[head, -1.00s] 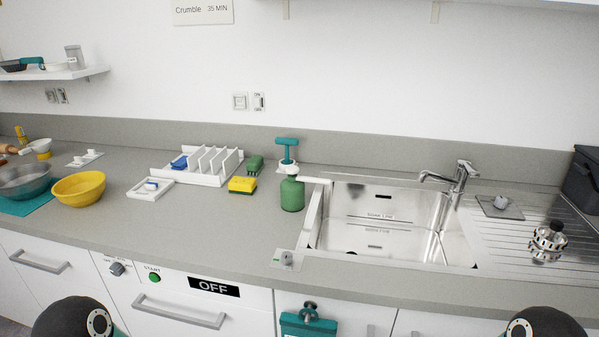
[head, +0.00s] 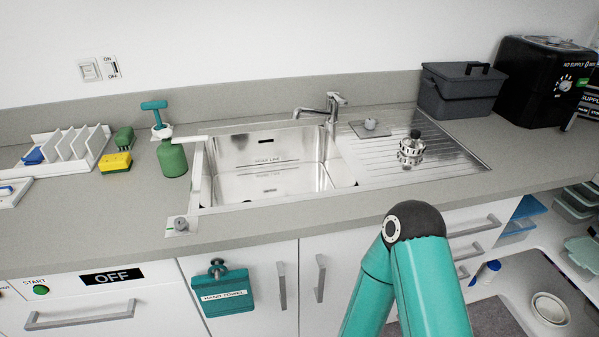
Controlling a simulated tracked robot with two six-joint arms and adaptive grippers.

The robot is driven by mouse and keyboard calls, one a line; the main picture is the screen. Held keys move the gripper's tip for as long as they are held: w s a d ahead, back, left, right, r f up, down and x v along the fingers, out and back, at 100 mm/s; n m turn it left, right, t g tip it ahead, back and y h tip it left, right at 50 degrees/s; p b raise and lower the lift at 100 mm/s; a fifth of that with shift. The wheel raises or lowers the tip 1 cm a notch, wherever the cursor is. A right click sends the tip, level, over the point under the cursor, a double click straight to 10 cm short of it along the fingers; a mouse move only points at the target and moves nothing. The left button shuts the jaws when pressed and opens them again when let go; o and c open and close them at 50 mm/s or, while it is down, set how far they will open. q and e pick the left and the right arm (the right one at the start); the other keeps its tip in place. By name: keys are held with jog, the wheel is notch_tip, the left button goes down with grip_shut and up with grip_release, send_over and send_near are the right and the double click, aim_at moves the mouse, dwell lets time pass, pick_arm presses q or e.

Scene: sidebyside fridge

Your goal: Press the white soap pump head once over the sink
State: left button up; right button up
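A green soap bottle (head: 172,160) stands upright on the counter at the left rim of the sink. Its white pump head (head: 163,131) sits on top, with a white spout reaching right toward the basin. The steel sink (head: 270,165) is empty in the middle of the view. A teal-handled tool (head: 155,108) stands just behind the bottle. Only a teal and black arm link of mine shows at the lower right. Neither gripper is in the head view, so nothing shows touching the pump.
A chrome faucet (head: 330,108) rises behind the basin. A ribbed drainboard (head: 400,150) to the right holds a metal strainer-like item (head: 411,150). A yellow sponge (head: 115,162) and a white rack (head: 75,148) stand left of the bottle. A grey bin (head: 461,90) stands back right.

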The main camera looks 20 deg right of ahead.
pick_arm(q)
grip_shut()
dwell(1.4)
